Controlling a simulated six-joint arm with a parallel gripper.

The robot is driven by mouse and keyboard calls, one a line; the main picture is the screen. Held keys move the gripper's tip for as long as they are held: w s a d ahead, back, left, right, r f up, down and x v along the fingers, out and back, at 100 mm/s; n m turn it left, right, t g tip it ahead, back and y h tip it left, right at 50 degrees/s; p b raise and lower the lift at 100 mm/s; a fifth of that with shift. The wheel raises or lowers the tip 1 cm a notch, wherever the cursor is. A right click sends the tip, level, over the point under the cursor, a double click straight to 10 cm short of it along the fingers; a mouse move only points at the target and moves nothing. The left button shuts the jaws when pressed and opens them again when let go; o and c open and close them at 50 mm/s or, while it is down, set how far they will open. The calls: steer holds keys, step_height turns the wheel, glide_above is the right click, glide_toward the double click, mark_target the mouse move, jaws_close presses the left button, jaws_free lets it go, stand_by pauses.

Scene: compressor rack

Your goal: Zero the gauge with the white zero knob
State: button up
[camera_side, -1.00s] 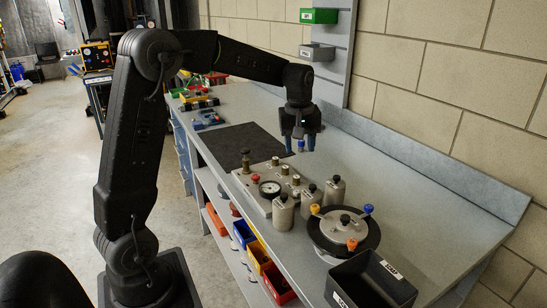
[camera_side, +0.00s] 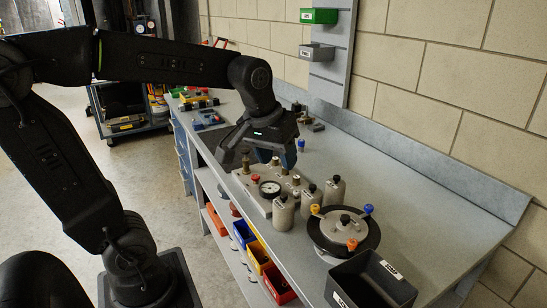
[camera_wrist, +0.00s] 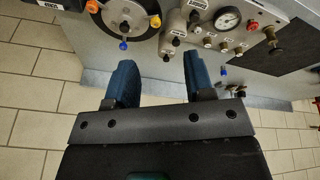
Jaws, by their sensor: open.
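The gauge (camera_side: 270,188) is a round white dial with a black rim on a grey panel block (camera_side: 248,182), beside a red knob (camera_side: 255,177) and several brass fittings. In the wrist view the gauge (camera_wrist: 228,19) is at the upper right, with the red knob (camera_wrist: 253,25) beside it. I cannot make out a white knob in either view. My gripper (camera_side: 266,158) is over the far side of the block, its blue fingers pointing down. In the wrist view my gripper (camera_wrist: 158,65) is open, with nothing between its fingers.
Grey cylinders with black caps (camera_side: 283,212) stand right of the gauge. Further right are a round black-rimmed device (camera_side: 323,238) with coloured knobs and a black bin (camera_side: 345,285). A blue-topped peg (camera_side: 301,146) stands behind the block.

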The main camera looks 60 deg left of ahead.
steer(key=shift+s+d+m, duration=0.3)
steer(key=shift+s, duration=0.25)
steer(key=shift+c, duration=0.5)
steer(key=shift+w+a, duration=0.15)
steer(key=shift+w, duration=0.1)
steer(key=shift+c, duration=0.7)
steer(key=w+a+n, duration=0.1)
steer(key=w, duration=0.1)
steer(key=w+a+n+g, duration=0.1)
steer(key=w+a, duration=0.1)
steer(key=w+a+n+h, duration=0.1)
steer(key=w+n, duration=0.1)
steer(key=shift+a+f, duration=0.2)
steer(key=shift+f, duration=0.2)
steer(key=shift+c, duration=0.2)
steer(key=n+g+h, duration=0.2)
steer(key=n+h, duration=0.2)
steer(key=n, duration=0.6)
glide_above(297, 191)
steer(key=a, duration=0.6)
step_height(297, 191, down, 10)
steer(key=x, duration=1.3)
steer(key=shift+s+d+f, duration=0.15)
steer(key=shift+s+d, duration=0.1)
steer(key=shift+s, duration=0.15)
